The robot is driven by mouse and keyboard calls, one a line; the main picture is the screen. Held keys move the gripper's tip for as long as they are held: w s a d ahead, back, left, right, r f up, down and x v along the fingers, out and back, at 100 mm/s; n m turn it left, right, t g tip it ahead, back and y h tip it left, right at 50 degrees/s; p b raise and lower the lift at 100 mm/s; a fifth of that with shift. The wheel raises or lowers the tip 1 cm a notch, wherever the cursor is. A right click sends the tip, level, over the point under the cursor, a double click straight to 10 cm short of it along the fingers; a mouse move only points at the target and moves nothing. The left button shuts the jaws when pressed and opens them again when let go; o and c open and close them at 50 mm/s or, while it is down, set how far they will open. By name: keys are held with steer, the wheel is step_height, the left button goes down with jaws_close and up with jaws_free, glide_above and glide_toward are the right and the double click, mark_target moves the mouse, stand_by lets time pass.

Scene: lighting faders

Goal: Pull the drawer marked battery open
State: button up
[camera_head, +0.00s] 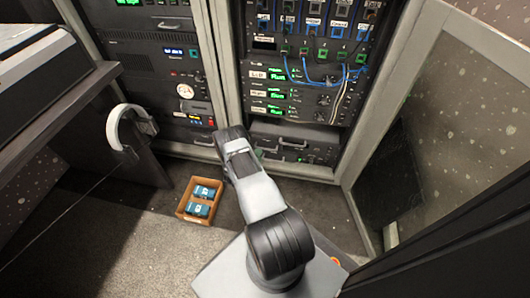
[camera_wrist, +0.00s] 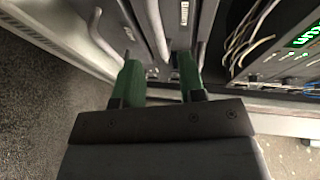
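My gripper (camera_wrist: 159,62) is open, with two green fingers apart and nothing held between them. In the wrist view a pale bar handle (camera_wrist: 155,28) lies between the fingertips in the picture; no contact shows. In the head view my arm reaches to the foot of the racks and mostly hides the gripper. A low drawer with a handle (camera_head: 293,144) is in the right rack, and another handle (camera_head: 201,141) is low in the left rack. Both drawers look shut. I cannot read a battery mark on either.
An orange box (camera_head: 187,214) holding blue packs stands on the carpet left of my arm. Headphones (camera_head: 128,130) hang at the desk on the left. An open glass door (camera_head: 440,120) stands on the right. Blue cables (camera_head: 322,80) hang across the right rack.

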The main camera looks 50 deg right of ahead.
steer(key=b+x, duration=0.2)
steer(key=x, duration=0.4)
jaws_close()
stand_by(0.4)
steer(key=shift+d, duration=0.15)
